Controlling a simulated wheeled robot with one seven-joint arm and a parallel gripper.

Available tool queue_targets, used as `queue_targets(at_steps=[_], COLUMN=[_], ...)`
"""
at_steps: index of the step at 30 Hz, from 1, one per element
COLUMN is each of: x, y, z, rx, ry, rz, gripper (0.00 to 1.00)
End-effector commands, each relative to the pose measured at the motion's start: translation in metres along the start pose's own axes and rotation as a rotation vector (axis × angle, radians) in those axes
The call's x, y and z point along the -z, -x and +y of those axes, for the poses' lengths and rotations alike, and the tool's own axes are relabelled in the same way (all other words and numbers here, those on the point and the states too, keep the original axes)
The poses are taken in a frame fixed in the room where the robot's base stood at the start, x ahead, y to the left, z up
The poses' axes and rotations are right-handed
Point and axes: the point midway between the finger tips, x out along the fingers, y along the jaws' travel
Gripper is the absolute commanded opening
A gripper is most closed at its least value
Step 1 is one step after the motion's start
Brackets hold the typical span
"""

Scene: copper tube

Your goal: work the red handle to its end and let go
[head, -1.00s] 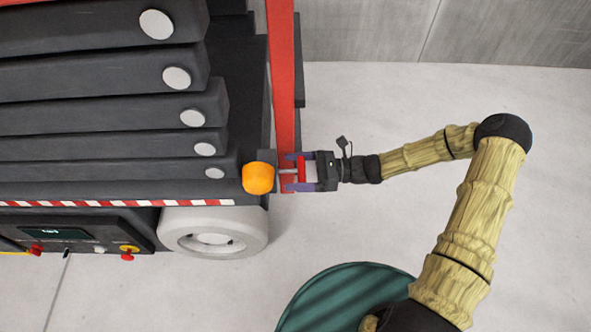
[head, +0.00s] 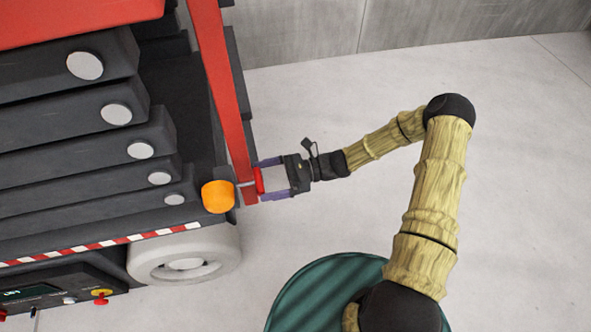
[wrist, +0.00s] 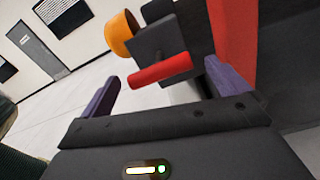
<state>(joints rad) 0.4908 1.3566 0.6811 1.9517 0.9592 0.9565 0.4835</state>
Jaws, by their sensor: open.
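The red handle (head: 259,180) is a short red bar on a thin pale stem at the corner of a dark machine, beside a red upright post (head: 226,90). My gripper (head: 264,178) is open, and its two purple fingers reach toward the handle from the right. In the head view the bar sits near the fingertips. In the wrist view the handle (wrist: 160,70) lies ahead of my gripper (wrist: 160,82), tilted, in front of a dark block (wrist: 160,40). I see no finger closed on it.
An orange lamp (head: 218,197) sits just left of the handle. A pale wheel (head: 190,258) is below it. The machine's stacked dark beams (head: 60,120) fill the left.

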Motion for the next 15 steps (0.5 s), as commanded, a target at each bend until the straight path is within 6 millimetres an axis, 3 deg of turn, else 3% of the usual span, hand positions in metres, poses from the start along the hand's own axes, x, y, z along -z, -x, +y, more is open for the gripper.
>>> queue_targets(at_steps=[7, 15], x=[-0.001, -0.002], y=[0.021, 0.073], z=[-0.001, -0.001], rx=[0.004, 0.006], ry=[0.0, 0.002], rz=[0.0, 0.001], gripper=[1.0, 1.0])
